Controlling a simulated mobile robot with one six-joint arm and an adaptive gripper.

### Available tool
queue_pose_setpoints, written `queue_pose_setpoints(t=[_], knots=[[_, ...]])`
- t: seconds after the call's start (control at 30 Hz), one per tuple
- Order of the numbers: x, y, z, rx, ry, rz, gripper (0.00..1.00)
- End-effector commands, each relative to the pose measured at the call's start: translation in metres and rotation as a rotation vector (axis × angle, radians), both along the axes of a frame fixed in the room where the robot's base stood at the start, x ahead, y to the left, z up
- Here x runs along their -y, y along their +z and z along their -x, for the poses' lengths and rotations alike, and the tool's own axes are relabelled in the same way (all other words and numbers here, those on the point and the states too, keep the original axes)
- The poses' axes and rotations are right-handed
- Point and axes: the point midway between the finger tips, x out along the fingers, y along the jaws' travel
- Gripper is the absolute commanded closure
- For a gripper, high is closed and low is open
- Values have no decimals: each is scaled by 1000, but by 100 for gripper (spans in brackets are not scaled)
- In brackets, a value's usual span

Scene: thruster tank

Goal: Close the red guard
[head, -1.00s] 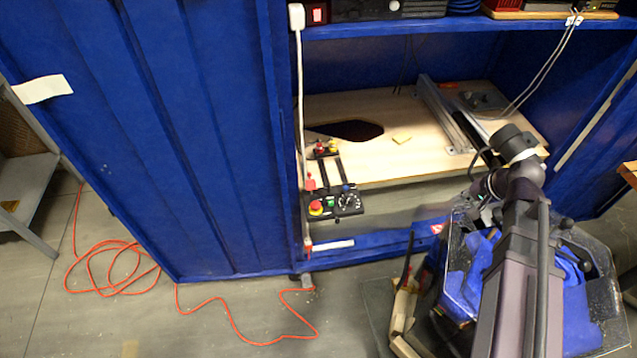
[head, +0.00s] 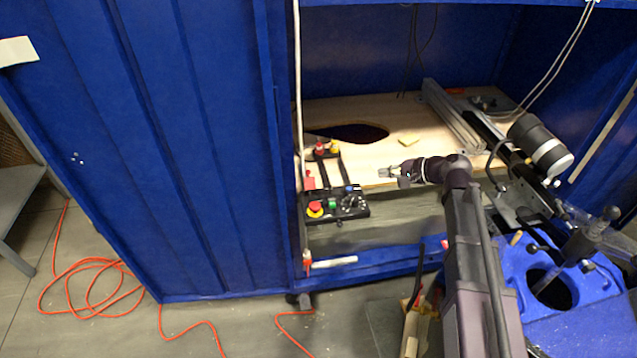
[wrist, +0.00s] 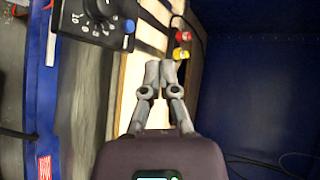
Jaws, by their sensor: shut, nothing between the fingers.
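A small red part, which looks like the red guard (head: 310,181), stands at the left back edge of the black control box (head: 338,220). Its exact pose is too small to tell. The box carries a red stop button on yellow (head: 315,209), a green button (head: 333,203) and a dark knob (head: 350,202). My gripper (head: 381,173) is shut and empty, to the right of the box. In the wrist view my gripper (wrist: 166,72) points at the wooden shelf; part of the box (wrist: 98,18) shows at upper left, and the guard is not visible there.
Black rails run back from the box to a red and a yellow connector (head: 327,147) on the wooden shelf (head: 385,140). The blue cabinet door (head: 150,150) and a white cable (head: 297,90) are left of the box. An aluminium profile (head: 455,120) lies at right.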

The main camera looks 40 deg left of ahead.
Motion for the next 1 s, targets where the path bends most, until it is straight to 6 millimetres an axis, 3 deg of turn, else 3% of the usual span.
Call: queue_pose_setpoints(t=[0.03, 0.2, 0.4, 1.0], knots=[[-14, -13, 0, -17, 3, -23, 100], [-47, -23, 6, -79, 7, -95, 100], [-70, -26, 11, -126, 9, -147, 100], [-77, -25, 13, -138, 9, -158, 100]])
